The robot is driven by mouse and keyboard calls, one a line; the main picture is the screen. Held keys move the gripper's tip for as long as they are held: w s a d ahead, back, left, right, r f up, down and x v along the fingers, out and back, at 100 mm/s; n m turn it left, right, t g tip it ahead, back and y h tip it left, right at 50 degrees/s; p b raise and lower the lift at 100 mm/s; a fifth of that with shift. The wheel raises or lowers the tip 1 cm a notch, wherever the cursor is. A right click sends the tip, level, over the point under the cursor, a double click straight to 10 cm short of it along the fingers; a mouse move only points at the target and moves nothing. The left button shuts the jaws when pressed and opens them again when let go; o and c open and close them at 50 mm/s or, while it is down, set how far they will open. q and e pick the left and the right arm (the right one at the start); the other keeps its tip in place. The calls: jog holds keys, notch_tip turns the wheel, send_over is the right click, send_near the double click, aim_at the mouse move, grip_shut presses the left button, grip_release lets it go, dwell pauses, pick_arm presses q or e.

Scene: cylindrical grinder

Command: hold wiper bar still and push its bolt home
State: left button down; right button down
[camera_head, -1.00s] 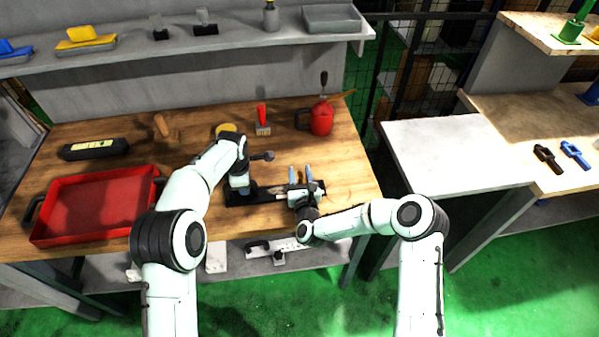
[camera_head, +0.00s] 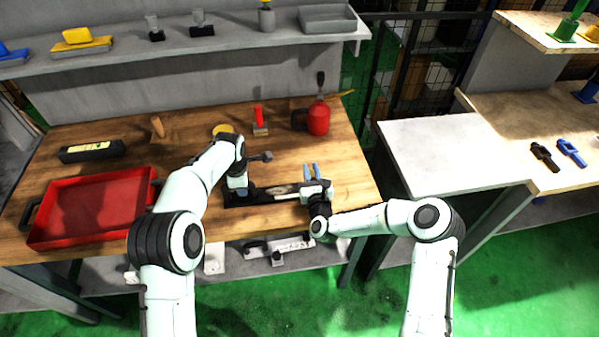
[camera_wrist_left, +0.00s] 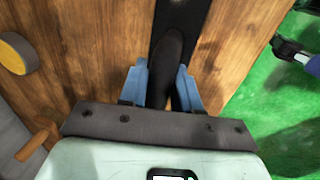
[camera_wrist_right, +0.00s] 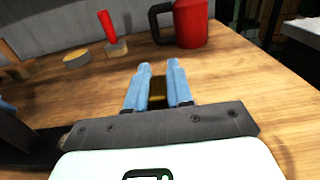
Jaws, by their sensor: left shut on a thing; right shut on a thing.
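A long dark wiper bar (camera_head: 282,190) lies near the front edge of the wooden bench and shows in the left wrist view (camera_wrist_left: 180,15). My left gripper (camera_head: 241,192) points down at the bar's left part. Its blue fingers (camera_wrist_left: 161,72) are shut on the bar's dark rounded part, one on each side. My right gripper (camera_head: 311,168) is low at the bar's right end, its fingers pointing to the back of the bench. In the right wrist view its fingers (camera_wrist_right: 159,70) close on a small brass-coloured piece (camera_wrist_right: 157,92). I cannot tell whether that is the bolt.
A red tray (camera_head: 95,208) lies at the left. A black box (camera_head: 91,151), a red-handled brush (camera_head: 259,122), a yellow disc (camera_head: 222,130) and a red can (camera_head: 317,119) stand farther back. The bench right of the right gripper is clear. A white table (camera_head: 455,150) stands beyond.

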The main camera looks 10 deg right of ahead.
pick_arm(q)
jog(key=shift+a, duration=0.1)
pick_arm(e)
jog(key=shift+d, duration=0.65)
pick_arm(q)
jog(key=shift+a, duration=0.1)
pick_arm(e)
jog(key=c, duration=1.1)
grip_release()
jog(key=shift+a, duration=0.1)
jog(key=shift+s, duration=0.2)
jog(key=s, duration=1.1)
jog(key=shift+s, duration=0.3)
